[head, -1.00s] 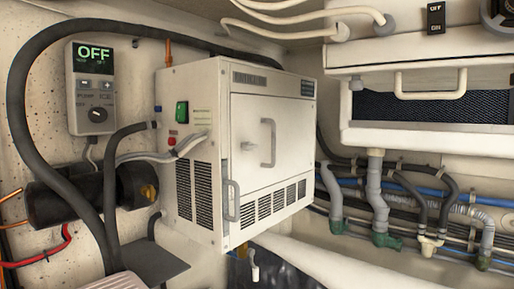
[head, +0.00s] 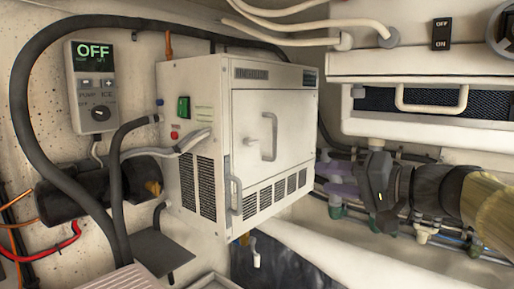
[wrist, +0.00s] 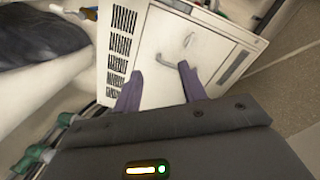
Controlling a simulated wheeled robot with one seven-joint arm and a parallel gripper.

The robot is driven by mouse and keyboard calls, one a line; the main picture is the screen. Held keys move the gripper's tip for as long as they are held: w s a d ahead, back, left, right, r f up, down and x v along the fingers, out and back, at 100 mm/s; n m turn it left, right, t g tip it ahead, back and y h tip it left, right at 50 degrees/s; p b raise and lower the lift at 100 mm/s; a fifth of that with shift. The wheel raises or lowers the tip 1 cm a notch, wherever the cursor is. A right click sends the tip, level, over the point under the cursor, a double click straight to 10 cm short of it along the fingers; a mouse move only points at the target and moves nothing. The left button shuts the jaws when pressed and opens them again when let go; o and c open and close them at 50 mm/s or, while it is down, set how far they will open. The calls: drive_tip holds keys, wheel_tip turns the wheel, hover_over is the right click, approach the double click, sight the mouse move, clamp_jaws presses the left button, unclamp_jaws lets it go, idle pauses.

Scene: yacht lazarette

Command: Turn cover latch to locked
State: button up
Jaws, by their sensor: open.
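A white boxed unit (head: 200,130) hangs on the wall with a square front cover (head: 283,155). A grey D-shaped handle (head: 269,137) stands upright on the cover. A second narrow grey handle, seemingly the latch (head: 234,196), stands upright at the cover's lower left edge. I cannot tell its locked state from these views. My gripper (head: 328,178) is right of the unit, its purple fingers open and empty.
A control panel reading OFF (head: 96,85) is on the left wall. A black cylinder (head: 75,193) and thick black hose (head: 28,130) lie left of the unit. Pipes run behind my arm. A white locker with a handle (head: 431,97) is upper right. Space before the cover looks clear.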

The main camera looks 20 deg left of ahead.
sight(255, 143)
drive_tip(key=shift+n+y, duration=0.6)
drive_tip(key=shift+y, duration=0.2)
drive_tip(key=r, duration=0.4)
drive_tip(key=shift+s+a+r, duration=0.25)
drive_tip(key=shift+s+r, duration=0.1)
drive_tip(key=p+x, duration=0.6)
drive_tip(key=x, duration=1)
drive_tip(key=shift+w+a, duration=0.1)
drive_tip(key=shift+a, duration=0.15)
drive_tip(key=shift+w+a, duration=0.15)
drive_tip(key=shift+a, duration=0.3)
drive_tip(key=shift+c, duration=0.2)
